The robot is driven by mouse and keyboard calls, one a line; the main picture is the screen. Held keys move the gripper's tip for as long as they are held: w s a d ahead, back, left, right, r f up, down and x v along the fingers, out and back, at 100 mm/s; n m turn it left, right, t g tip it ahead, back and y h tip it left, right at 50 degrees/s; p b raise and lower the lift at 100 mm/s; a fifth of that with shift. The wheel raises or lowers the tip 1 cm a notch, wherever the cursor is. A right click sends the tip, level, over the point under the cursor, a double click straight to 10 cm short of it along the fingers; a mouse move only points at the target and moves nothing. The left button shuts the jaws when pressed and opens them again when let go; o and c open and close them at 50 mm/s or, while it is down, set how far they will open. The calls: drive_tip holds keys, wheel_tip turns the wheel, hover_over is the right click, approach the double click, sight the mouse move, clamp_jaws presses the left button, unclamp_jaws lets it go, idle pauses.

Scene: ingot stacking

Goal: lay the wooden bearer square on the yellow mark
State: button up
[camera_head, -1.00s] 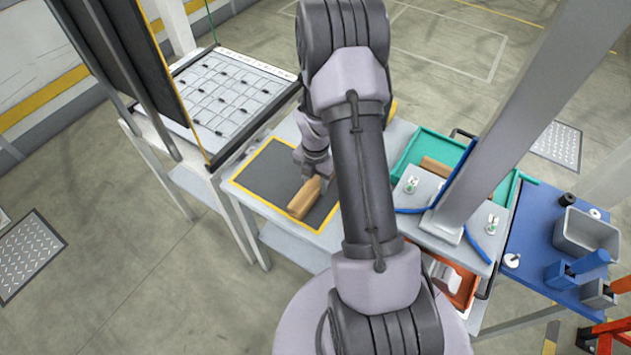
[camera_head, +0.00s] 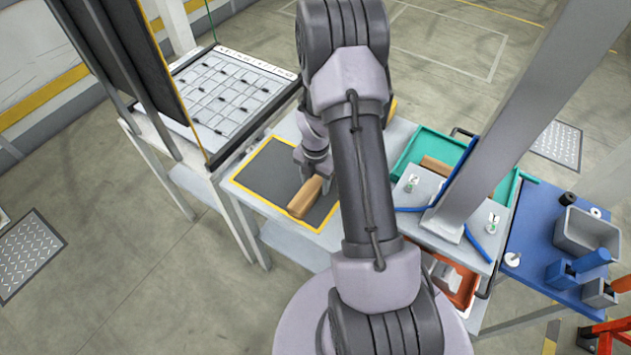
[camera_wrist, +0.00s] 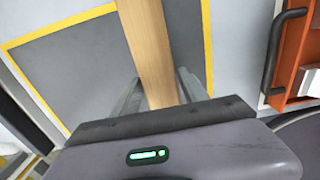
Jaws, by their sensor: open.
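The wooden bearer (camera_head: 304,199) is a tan block lying on the dark grey area inside the yellow mark (camera_head: 272,206), near its front edge. Its long axis runs roughly along the mark's side edges; exact squareness cannot be told. My gripper (camera_head: 314,174) is over the bearer's far end, and the arm hides the mark's right part. In the wrist view the bearer (camera_wrist: 148,45) lies between the two open fingers of my gripper (camera_wrist: 158,92), with gaps on both sides. The yellow mark's right line (camera_wrist: 207,45) shows beside it, and the bearer looks slightly angled to that line.
A green tray (camera_head: 410,150) with another wooden piece (camera_head: 437,166) stands to the right. An orange bin (camera_head: 462,290) and a blue table (camera_head: 535,225) are further right. A gridded board (camera_head: 225,95) stands at the left. The mark's left part is clear.

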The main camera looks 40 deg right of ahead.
wheel_tip(320, 180, up, 3)
drive_tip(key=p, duration=0.2)
drive_tip(key=shift+r+p, duration=0.1)
drive_tip(key=shift+p, duration=0.2)
drive_tip(key=o, duration=0.6)
drive_tip(key=shift+c, duration=0.2)
drive_tip(key=shift+r+p, duration=1.6)
drive_tip(key=shift+r, duration=0.4)
drive_tip(key=shift+o, duration=0.4)
drive_tip(key=shift+f, duration=0.1)
drive_tip(key=o, duration=0.4)
